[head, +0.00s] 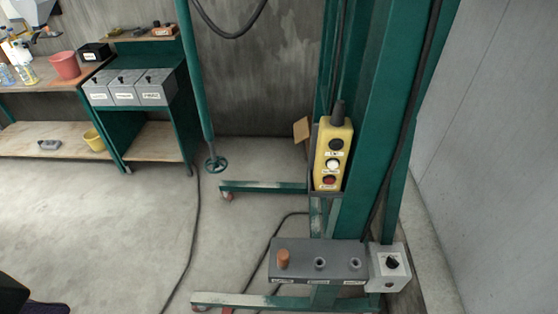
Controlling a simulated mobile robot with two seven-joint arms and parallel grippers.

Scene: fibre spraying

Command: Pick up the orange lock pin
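The orange lock pin (283,258) stands upright at the left end of a grey block (333,273) low on the green stand. Its lower end is hidden in the block. Two more round sockets, a middle one (320,263) and a right one (354,264), sit beside it in the block and look empty. Small labels are on the block's front, too small to read. Neither of my grippers shows in the head view.
A yellow push-button box (333,154) hangs on the green column (385,130) above the block. A grey switch box (388,266) adjoins the block's right end. Green feet (270,301) and cables lie on the floor. A workbench (30,83) stands far left.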

